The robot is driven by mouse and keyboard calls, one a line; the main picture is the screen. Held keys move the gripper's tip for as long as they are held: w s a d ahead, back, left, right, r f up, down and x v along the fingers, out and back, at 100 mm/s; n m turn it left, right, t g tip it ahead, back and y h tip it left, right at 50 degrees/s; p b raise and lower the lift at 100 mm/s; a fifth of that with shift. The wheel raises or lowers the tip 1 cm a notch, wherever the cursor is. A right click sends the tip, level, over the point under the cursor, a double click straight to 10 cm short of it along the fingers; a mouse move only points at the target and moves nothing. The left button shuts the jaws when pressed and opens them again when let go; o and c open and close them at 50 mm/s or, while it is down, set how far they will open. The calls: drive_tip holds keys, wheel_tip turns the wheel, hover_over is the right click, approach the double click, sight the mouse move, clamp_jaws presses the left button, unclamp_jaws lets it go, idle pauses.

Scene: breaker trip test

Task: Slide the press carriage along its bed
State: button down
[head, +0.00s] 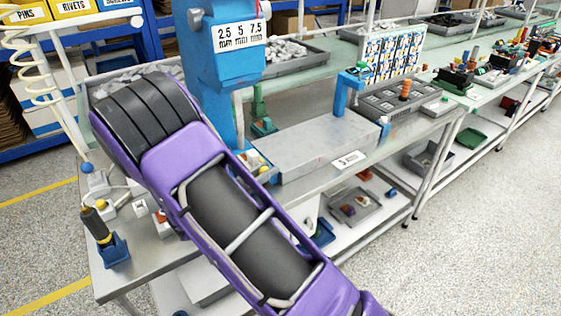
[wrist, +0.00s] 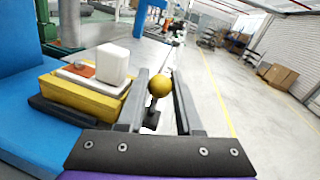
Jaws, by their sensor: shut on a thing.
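The press carriage is a yellow block (wrist: 75,97) on a dark base in the wrist view, just left of my fingers. A white cube (wrist: 114,63) and an orange-red piece (wrist: 80,69) sit on top of it. A yellow ball knob (wrist: 159,86) on a dark stem stands between the two fingers of my gripper (wrist: 163,84), which is shut on it. The blue press bed (wrist: 38,130) lies left of and below the carriage. In the head view the blue press (head: 215,60) stands behind my purple arm, which hides my gripper and most of the carriage.
A grey plate (head: 315,145) lies on the bench right of the press. A black-and-yellow tool in a blue holder (head: 112,248) is at the bench's near left. Floor is open on the right.

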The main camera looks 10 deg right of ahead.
drive_tip(key=shift+s+a+f, duration=0.1)
drive_tip(key=shift+s+a, duration=0.15)
drive_tip(key=shift+a, duration=0.45)
drive_tip(key=c, duration=0.9)
unclamp_jaws()
drive_tip(key=shift+a, duration=0.15)
drive_tip(key=shift+o, duration=0.2)
drive_tip(key=v, duration=1.7)
drive_tip(key=shift+s, duration=0.25)
drive_tip(key=shift+a, duration=0.1)
